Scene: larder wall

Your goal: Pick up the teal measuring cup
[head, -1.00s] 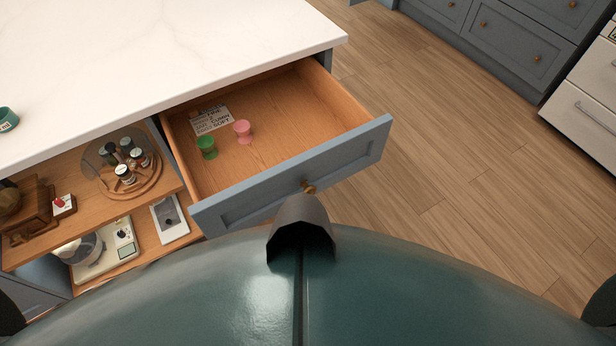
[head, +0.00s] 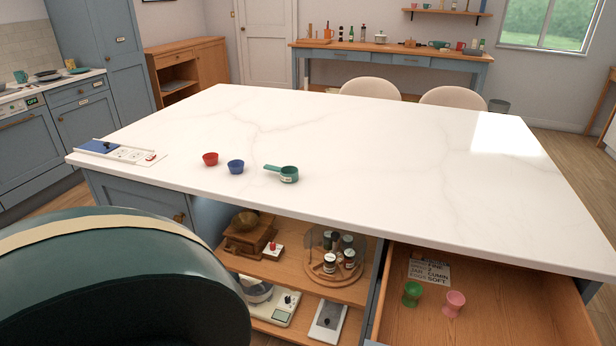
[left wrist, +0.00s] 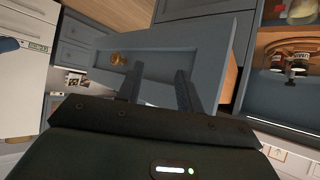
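The teal measuring cup (head: 289,174) stands on the white island top in the head view, its handle (head: 271,168) pointing left and a pale label on its side. A blue cup (head: 236,167) and a red cup (head: 210,159) stand to its left. My left gripper (left wrist: 158,82) shows in the left wrist view with its two dark fingers apart and nothing between them. A blue-grey drawer front with a brass knob (left wrist: 118,59) is beyond the fingers. Neither gripper shows in the head view, and the measuring cup is not visible in the left wrist view.
The island top (head: 400,160) is mostly clear. Below its front edge, a drawer (head: 480,300) stands open, holding a green cup (head: 412,293), a pink cup (head: 453,303) and a printed card (head: 429,270). Open shelves beside it hold a spice turntable (head: 334,272) and a scale (head: 275,305).

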